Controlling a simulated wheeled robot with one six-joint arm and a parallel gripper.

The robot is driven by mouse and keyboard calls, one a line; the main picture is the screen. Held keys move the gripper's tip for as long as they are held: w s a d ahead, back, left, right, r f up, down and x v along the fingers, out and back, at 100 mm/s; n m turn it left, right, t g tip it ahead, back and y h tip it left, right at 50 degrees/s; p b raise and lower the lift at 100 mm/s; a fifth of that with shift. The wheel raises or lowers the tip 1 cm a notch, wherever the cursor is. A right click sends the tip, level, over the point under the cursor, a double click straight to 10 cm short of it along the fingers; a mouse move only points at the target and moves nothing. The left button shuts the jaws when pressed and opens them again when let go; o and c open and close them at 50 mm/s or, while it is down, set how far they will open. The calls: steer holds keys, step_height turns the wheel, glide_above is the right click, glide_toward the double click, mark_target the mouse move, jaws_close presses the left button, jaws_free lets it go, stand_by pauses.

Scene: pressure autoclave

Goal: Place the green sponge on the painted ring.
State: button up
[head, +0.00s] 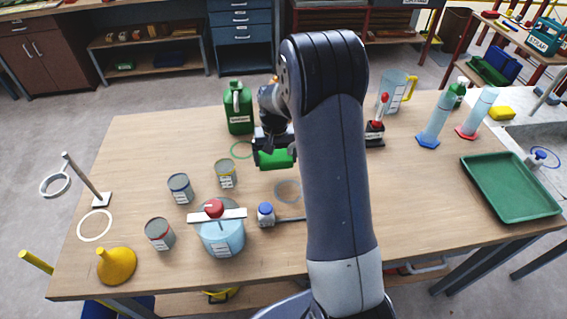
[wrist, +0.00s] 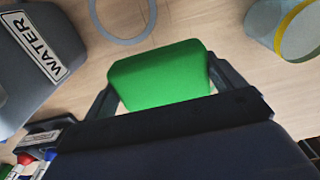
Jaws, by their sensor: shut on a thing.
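The green sponge (head: 276,159) is held in my gripper (head: 273,150), which is shut on it above the middle of the table. In the wrist view the sponge (wrist: 160,76) sits between the two fingers. Three rings show on the table: a green ring (head: 233,153) just left of my gripper, a grey ring (head: 278,199) nearer and slightly right of the sponge, and a white ring (head: 81,231) at the far left. I cannot tell which one the task means. A grey-blue ring (wrist: 122,41) shows beyond the sponge in the wrist view. The sponge appears apart from the table.
A green jug (head: 238,122) stands behind the gripper. Cans (head: 225,174), a blue-capped bottle (head: 266,216) and a light-blue pot (head: 222,240) stand nearby. A jug marked WATER (wrist: 38,65) shows in the wrist view. A green tray (head: 512,190) lies right. My arm hides the table's middle right.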

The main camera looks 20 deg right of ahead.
mark_target(276, 175)
steer(key=shift+f+p, duration=0.4)
steer(key=shift+f, duration=2)
steer(key=shift+f, duration=0.1)
steer(key=shift+f, duration=0.15)
steer(key=o, duration=0.9)
steer(key=shift+o, duration=0.2)
